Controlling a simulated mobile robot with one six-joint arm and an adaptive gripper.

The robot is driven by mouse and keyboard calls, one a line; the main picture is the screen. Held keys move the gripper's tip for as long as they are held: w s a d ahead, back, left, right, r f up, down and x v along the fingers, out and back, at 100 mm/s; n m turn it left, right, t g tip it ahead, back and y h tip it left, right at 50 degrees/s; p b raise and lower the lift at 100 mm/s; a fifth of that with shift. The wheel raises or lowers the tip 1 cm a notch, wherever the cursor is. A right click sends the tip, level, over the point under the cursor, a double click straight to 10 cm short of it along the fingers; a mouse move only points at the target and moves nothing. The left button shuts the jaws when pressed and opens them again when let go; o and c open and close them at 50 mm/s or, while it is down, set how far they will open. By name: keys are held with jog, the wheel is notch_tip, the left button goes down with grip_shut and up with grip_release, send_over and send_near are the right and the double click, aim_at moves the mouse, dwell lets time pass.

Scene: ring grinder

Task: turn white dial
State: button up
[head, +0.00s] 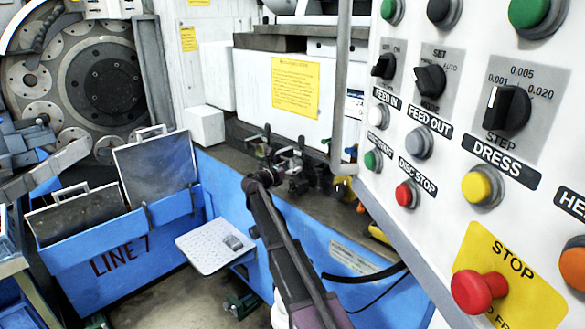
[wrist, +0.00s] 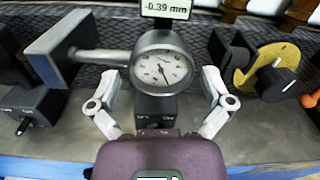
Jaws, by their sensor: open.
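The white dial (wrist: 161,68) is a round gauge face with black marks, a thin needle and a grey rim, in the middle of the wrist view. It stands on a small black base (wrist: 156,107), and a display above it reads -0.39 mm. My gripper (wrist: 160,80) is open, with one pale finger to the left of the gauge and one to the right. Gaps show between the fingers and the rim. In the head view my gripper (head: 265,178) is small and dark at the bench, and I cannot make out the dial there.
A grey block on a rod (wrist: 62,48) stands left of the gauge. A yellow disc with a black knob (wrist: 270,68) is to the right. A control panel (head: 450,150) with buttons, knobs and a red stop fills the right of the head view. A blue LINE 7 bin (head: 125,250) stands left.

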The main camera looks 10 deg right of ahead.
jog(key=c, duration=0.9)
jog(key=shift+d, duration=0.15)
